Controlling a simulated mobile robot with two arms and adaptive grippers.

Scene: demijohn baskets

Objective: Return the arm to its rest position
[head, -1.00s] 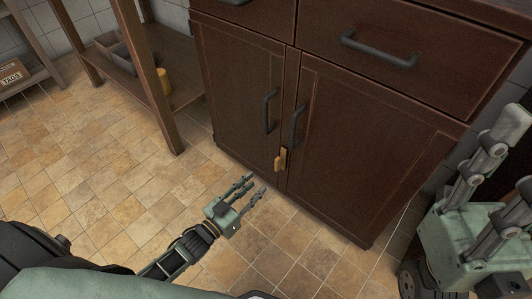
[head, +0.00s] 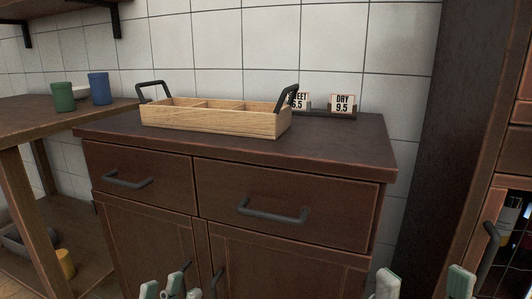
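My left gripper (head: 170,289) shows at the bottom edge, left of the middle, in front of the cabinet doors. Only its pale green and grey finger ends are in view, with gaps between them and nothing held. My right gripper (head: 425,285) shows at the bottom right. Its two pale fingertips are wide apart and empty. Both palms and arms are below the picture. The dark brown cabinet (head: 285,185) stands ahead, its drawers and doors shut.
A wooden divided tray (head: 215,120) with black handles stands on the cabinet top. A side table (head: 30,118) at the left holds a green cup (head: 63,97) and a blue cup (head: 99,88). A tall cabinet stands at the right.

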